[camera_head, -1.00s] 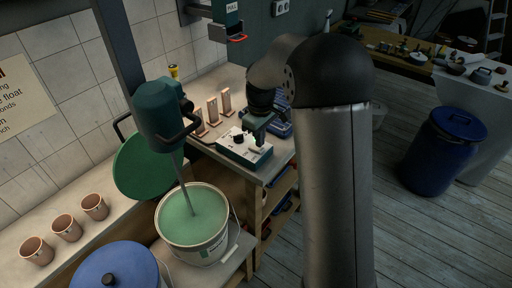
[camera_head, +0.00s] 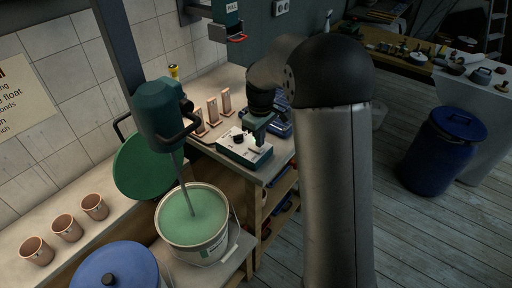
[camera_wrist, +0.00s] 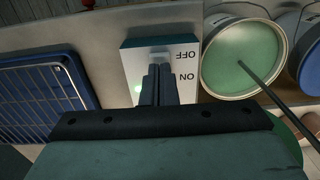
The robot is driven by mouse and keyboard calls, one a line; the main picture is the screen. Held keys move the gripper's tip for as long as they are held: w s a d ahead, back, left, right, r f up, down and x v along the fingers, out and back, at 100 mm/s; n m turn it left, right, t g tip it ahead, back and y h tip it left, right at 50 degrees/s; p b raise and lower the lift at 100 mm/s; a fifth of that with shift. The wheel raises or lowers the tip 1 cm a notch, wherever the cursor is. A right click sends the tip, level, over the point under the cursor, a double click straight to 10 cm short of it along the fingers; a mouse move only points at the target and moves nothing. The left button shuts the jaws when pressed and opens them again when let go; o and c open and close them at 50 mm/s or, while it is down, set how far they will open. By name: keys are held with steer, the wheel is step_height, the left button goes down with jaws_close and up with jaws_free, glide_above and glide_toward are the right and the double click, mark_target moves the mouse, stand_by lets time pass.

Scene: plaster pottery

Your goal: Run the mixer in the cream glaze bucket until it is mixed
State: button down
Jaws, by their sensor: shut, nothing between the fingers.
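A white bucket (camera_head: 195,247) holds pale green glaze (camera_head: 190,212); it also shows in the wrist view (camera_wrist: 240,60). The dark green mixer (camera_head: 160,115) hangs above it, its shaft (camera_head: 183,180) standing in the glaze. A switch box (camera_head: 244,152) with a white top sits on the bench right of the bucket. In the wrist view the box (camera_wrist: 178,68) reads OFF and ON beside a grey switch (camera_wrist: 159,54), with a small bright greenish light. My gripper (camera_wrist: 160,70) is shut and empty, fingertips at the switch; they partly hide it, and contact is unclear.
A blue-lidded bucket (camera_head: 115,268) stands front left. A green round lid (camera_head: 142,166) leans behind the bucket. Several terracotta cups (camera_head: 67,228) line the bench at left. A blue rack (camera_wrist: 40,90) lies beside the box. A blue drum (camera_head: 443,155) stands on the floor.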

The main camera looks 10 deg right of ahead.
steer(key=shift+f+b, duration=0.7)
steer(key=shift+f, duration=0.3)
stand_by(0.4)
steer(key=shift+r, duration=0.15)
steer(key=shift+r+p, duration=2.55)
steer(key=shift+r, duration=0.9)
steer(key=s+r+m, duration=0.2)
steer(key=s+m, duration=0.6)
steer(key=s, duration=2.2)
steer(key=shift+r+t, duration=0.25)
steer(key=shift+t, duration=0.15)
